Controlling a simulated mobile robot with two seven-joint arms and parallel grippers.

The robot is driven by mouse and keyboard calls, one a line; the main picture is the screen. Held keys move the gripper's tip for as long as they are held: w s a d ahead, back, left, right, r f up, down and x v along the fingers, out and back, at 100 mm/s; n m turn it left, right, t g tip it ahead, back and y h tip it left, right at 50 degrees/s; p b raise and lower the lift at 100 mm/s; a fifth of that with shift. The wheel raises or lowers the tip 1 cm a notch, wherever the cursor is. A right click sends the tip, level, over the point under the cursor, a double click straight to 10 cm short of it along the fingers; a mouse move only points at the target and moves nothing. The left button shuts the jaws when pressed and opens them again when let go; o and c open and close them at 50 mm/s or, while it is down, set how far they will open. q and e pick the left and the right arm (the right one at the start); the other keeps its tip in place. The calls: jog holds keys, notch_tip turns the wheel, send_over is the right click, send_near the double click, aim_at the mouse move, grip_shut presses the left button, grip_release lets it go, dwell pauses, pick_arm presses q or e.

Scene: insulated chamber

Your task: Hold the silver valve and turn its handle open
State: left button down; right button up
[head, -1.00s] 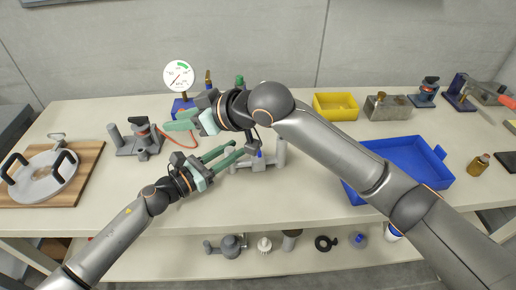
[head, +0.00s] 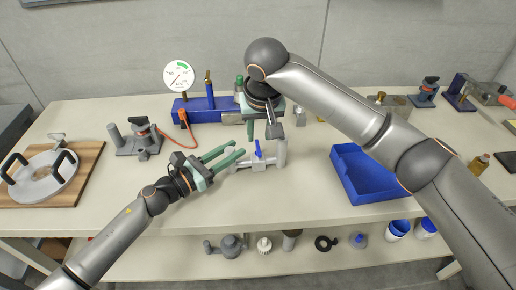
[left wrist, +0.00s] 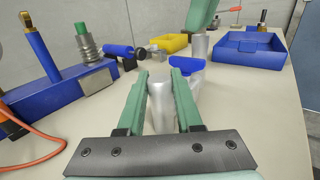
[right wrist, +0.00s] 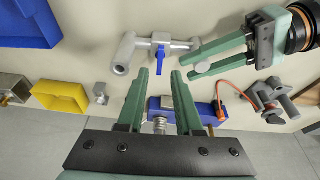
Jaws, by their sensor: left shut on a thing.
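The silver valve (head: 280,152) lies on the table, a grey pipe body with a blue handle (head: 258,148). In the right wrist view the valve (right wrist: 128,48) shows its handle (right wrist: 161,58) set across the pipe. My left gripper (head: 239,152) is shut on the valve's left pipe end; in the left wrist view its fingers flank the silver cylinder (left wrist: 160,98), with the blue handle (left wrist: 187,65) just beyond. My right gripper (head: 262,130) is above and behind the valve, pointing down, apart from the handle. In the right wrist view its fingers (right wrist: 160,73) are apart and empty.
A blue block device (head: 200,108) with a round gauge (head: 179,76) stands behind the valve. A grey clamp-like stand (head: 138,140) is at left, an orange cable near it. A blue tray (head: 350,180) is at right. The table in front is clear.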

aim_at(258, 147)
jog(key=shift+x, duration=2.65)
jog(key=shift+c, duration=0.2)
grip_shut()
